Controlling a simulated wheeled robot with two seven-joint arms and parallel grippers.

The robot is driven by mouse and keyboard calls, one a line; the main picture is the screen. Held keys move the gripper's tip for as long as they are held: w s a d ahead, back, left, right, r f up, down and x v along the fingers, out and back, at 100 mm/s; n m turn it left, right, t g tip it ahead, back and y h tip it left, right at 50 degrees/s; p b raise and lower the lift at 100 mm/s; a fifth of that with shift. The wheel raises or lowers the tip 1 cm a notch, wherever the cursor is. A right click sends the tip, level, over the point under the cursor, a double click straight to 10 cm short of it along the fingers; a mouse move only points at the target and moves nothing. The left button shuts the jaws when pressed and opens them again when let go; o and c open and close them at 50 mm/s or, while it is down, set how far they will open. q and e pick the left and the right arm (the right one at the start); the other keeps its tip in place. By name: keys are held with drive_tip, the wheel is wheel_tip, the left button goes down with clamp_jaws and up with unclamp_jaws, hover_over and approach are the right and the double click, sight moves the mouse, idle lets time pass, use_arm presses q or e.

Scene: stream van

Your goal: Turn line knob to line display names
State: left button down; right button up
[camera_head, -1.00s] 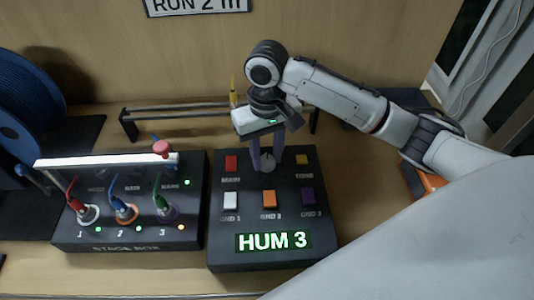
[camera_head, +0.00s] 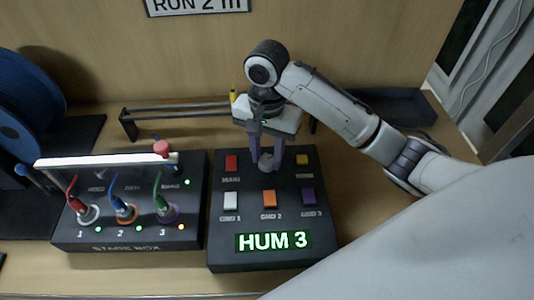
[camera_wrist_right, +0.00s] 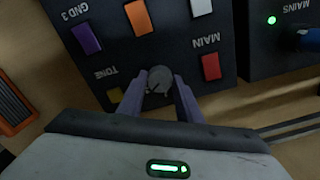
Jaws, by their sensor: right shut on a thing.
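The line knob (camera_head: 266,164) is a small round grey knob at the top middle of a black box (camera_head: 235,256). The box's display (camera_head: 273,241) reads "HUM 3" in lit letters. My right gripper (camera_head: 266,160) reaches down from behind with its purple fingers on either side of the knob, shut on it. In the right wrist view the knob (camera_wrist_right: 159,79) sits between the two fingertips, with a dark pointer mark on its top. My left gripper is not in view.
The box has red MAIN (camera_head: 231,163), yellow TONE (camera_head: 302,160), white, orange and purple buttons. The stage box (camera_head: 130,247) with three coloured plugs stands to the left. A rail (camera_head: 180,112) runs behind. A blue reel (camera_head: 25,125) stands far left.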

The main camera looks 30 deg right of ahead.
sight(267, 160)
drive_tip(key=shift+w+r+m, duration=0.1)
drive_tip(key=shift+m, duration=0.4)
drive_tip(key=o, duration=1)
drive_tip(key=shift+o, duration=0.2)
wheel_tip(267, 160, up, 10)
drive_tip(key=shift+r, duration=0.15)
